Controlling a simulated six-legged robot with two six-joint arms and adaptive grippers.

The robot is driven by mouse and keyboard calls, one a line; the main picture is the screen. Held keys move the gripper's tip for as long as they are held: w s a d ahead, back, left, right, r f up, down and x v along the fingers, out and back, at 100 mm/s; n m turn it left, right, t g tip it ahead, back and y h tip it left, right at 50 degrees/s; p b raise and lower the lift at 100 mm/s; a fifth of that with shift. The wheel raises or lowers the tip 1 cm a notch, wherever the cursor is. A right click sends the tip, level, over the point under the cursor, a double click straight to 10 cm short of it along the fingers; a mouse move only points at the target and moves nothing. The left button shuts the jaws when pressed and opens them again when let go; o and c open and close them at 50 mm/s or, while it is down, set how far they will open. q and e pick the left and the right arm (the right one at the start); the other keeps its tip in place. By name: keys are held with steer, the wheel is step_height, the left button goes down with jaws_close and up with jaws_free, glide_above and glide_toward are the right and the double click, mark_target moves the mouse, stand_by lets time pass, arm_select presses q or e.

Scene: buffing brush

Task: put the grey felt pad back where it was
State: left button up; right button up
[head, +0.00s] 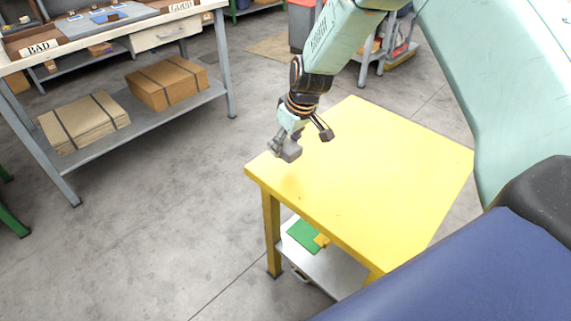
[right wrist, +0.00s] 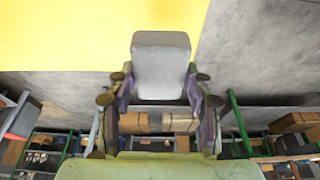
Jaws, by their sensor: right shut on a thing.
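The grey felt pad (head: 290,151) is a small grey block with rounded edges, above the near-left part of the yellow table (head: 372,180). My right gripper (head: 298,138) is shut on it. In the right wrist view the pad (right wrist: 161,62) sits between the two fingers (right wrist: 160,98) and sticks out past them, over the yellow top and the grey floor. I cannot tell whether the pad touches the table. My left gripper is not in view.
The yellow tabletop is otherwise bare. Its lower shelf (head: 325,268) holds a green sheet (head: 303,236) and a small yellow thing (head: 321,240). At upper left stands a workbench (head: 110,51) with BAD and GOOD signs and cardboard stacks (head: 85,122) below. Open floor lies between.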

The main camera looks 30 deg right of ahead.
mark_target(284, 171)
steer(key=f, duration=0.3)
steer(key=shift+w+d+f+b, duration=0.3)
steer(key=shift+w+d, duration=0.05)
steer(key=shift+d, duration=0.05)
steer(key=shift+s+a+f, duration=0.15)
steer(key=shift+s+a, duration=0.1)
steer(key=shift+a, duration=0.1)
step_height(284, 171, down, 3)
steer(key=shift+s+d+f+b, duration=0.1)
steer(key=shift+s+b, duration=0.05)
steer(key=shift+b, duration=0.5)
steer(key=shift+w+d+f, duration=0.15)
steer(key=shift+w, duration=0.05)
steer(key=shift+s, duration=0.1)
steer(key=shift+s+a, duration=0.1)
steer(key=shift+a, duration=0.15)
steer(key=o, duration=0.7)
steer(key=shift+d, duration=0.1)
steer(key=o, duration=0.3)
steer(key=shift+w+d+f, duration=0.1)
steer(key=shift+w+f, duration=0.05)
steer(key=shift+w, duration=0.05)
steer(key=shift+o, duration=0.6)
steer(key=shift+s+r, duration=0.15)
steer(key=shift+r, duration=0.05)
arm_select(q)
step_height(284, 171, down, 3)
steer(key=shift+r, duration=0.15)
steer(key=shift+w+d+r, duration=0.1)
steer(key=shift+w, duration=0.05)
